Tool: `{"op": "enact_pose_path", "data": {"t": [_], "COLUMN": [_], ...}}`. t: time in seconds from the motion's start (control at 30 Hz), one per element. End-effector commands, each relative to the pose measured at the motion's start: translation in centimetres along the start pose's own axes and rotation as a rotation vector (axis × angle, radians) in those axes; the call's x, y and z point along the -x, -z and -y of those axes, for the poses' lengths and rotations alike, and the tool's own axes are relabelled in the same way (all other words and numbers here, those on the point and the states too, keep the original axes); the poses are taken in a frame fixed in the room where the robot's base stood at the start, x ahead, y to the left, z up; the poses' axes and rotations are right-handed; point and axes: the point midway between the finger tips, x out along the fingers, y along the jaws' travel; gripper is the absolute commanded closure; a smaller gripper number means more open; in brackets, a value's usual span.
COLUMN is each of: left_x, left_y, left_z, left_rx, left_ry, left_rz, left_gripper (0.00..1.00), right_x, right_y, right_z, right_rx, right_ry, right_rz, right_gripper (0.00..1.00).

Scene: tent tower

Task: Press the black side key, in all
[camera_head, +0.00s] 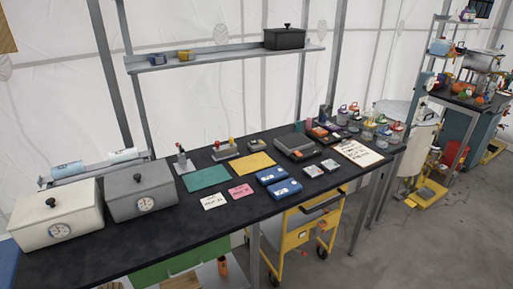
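I cannot clearly make out a black side key at this size. On the dark workbench (150,240) stands a small grey device with an upright dark lever (182,160). To its right is a low grey base with red and yellow upright parts (226,150). A flat dark grey device (297,146) sits further right, with small dark and orange items beside it. Any keys on the sides of these devices are too small to tell. Neither of my grippers is in view.
A white box (57,216) and a grey box (140,192), each with a dial, stand at the left. Green (206,178) and yellow (254,163) sheets, paper notes and two blue cases (284,188) lie mid-bench. A yellow cart (300,225) is below. A shelf (225,54) hangs above.

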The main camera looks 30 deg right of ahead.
Motion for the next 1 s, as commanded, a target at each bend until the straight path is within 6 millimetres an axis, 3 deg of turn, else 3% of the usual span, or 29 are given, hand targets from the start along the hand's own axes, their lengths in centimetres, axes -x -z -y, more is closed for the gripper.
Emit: {"op": "enact_pose_path", "data": {"t": [0.07, 0.23, 1.0], "left_x": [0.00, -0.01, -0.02], "left_y": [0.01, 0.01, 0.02], "left_z": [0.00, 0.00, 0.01], "left_rx": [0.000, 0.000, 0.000], "left_ry": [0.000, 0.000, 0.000], "left_rz": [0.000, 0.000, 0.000], "left_gripper": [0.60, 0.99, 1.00], "right_x": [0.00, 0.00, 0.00], "right_y": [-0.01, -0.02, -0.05], "right_z": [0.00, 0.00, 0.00], "right_rx": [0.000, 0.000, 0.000], "right_ry": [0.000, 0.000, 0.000], "right_rz": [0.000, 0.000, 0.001], "right_gripper": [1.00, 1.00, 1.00]}}
